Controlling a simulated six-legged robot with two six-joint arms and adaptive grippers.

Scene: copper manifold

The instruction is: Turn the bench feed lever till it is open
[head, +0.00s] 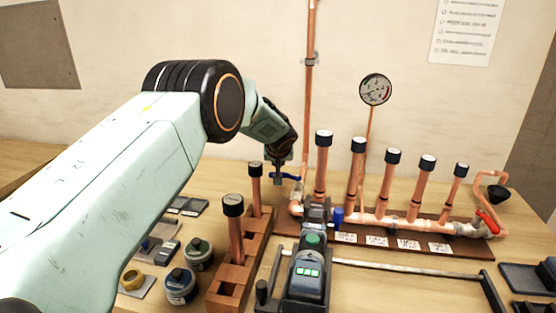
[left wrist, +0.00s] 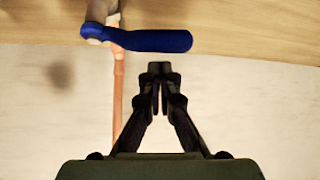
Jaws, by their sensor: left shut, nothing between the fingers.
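A blue lever (head: 291,177) sits on a valve at the left end of the copper manifold (head: 380,222), where the tall vertical pipe (head: 310,95) comes down. In the left wrist view the lever (left wrist: 150,41) points right from its valve, crosswise to the copper pipe (left wrist: 118,95). My left gripper (head: 276,178) is at the lever's free end in the head view. In the left wrist view the gripper (left wrist: 160,70) is shut and empty, its tips just short of the lever's handle; contact cannot be told. My right gripper is not in view.
A red lever (head: 488,221) is at the manifold's right end. A power tool (head: 308,268) with a green button lies in front, beside a wooden rack (head: 228,285) holding capped copper pieces. Small tins lie left.

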